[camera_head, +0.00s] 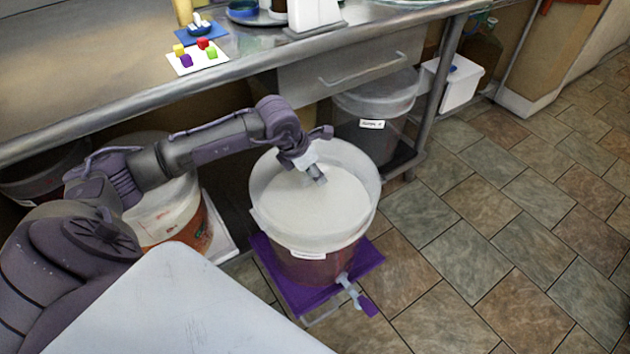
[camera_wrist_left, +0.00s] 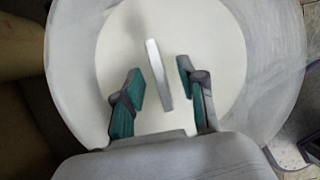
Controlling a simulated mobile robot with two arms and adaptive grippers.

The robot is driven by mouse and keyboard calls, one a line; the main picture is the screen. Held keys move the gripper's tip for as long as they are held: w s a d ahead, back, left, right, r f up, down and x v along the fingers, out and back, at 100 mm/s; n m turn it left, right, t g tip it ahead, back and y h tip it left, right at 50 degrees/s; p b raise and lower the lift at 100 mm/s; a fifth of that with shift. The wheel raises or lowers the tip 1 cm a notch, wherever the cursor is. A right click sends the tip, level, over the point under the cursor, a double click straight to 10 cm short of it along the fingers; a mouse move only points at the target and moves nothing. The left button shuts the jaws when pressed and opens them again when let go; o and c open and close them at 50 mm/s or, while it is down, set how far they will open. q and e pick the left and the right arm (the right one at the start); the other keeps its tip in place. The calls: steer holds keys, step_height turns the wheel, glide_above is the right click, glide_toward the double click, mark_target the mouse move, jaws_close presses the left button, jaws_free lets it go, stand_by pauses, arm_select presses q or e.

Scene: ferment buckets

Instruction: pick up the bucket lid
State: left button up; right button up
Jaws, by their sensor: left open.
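My left gripper (camera_head: 318,178) reaches down over the lid from the left. In the left wrist view its two teal-padded fingers (camera_wrist_left: 160,82) are apart, one on each side of the handle. I cannot tell whether either finger touches it. My right gripper is not in view.
The bucket stands on a purple base (camera_head: 282,283) with a spigot (camera_head: 350,288) at its front. Another bucket (camera_head: 165,215) is at its left, and a labelled bin (camera_head: 375,115) is under the metal counter (camera_head: 110,85). Tiled floor (camera_head: 500,220) is clear at the right.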

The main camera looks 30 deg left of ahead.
arm_select(q)
jaws_close()
steer(key=shift+r, duration=0.15)
